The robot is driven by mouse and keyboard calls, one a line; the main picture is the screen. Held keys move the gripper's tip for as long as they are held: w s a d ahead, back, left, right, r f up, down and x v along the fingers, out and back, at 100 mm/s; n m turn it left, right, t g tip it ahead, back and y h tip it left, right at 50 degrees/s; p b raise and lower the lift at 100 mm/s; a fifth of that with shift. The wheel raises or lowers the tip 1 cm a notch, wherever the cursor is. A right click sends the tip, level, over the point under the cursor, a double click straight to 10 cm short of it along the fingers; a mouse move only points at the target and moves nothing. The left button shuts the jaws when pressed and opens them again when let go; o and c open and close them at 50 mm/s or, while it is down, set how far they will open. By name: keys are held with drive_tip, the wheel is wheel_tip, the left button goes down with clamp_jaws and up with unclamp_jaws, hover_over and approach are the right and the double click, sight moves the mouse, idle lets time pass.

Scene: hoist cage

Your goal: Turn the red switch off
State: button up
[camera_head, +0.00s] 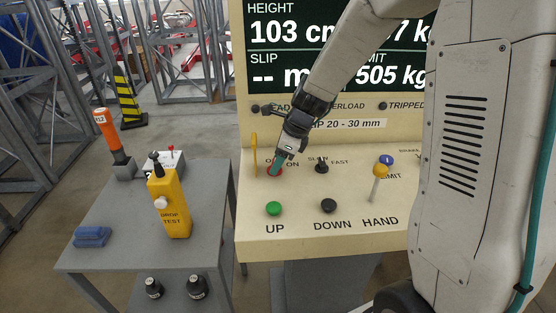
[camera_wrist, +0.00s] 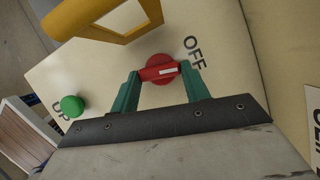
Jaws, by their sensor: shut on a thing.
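The red switch (camera_wrist: 161,66) is a round knob with a raised bar and a white mark, on the cream sloping panel (camera_head: 340,242). In the wrist view the white mark lies towards the right end of the bar, and the word OFF is just up and right of the knob. My gripper (camera_wrist: 159,71) has its two teal fingers at both ends of the bar, shut on it. In the head view the gripper (camera_head: 277,164) reaches down onto the red switch (camera_head: 269,172), covering much of it and part of its OFF and ON lettering.
A yellow guard (camera_wrist: 105,20) stands close beside the switch. A grey table (camera_head: 130,238) with a yellow pendant (camera_head: 168,203) stands left.

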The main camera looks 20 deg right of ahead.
drive_tip(key=shift+w+d+n+g+y, duration=0.15)
drive_tip(key=shift+n+g+y, duration=0.25)
drive_tip(key=shift+n, duration=0.9)
drive_tip(key=o, duration=1)
drive_tip(key=w+v, duration=0.1)
drive_tip(key=v, duration=0.6)
drive_tip(key=shift+s+r, duration=0.45)
drive_tip(key=shift+s, duration=0.05)
drive_tip(key=shift+n, duration=0.3)
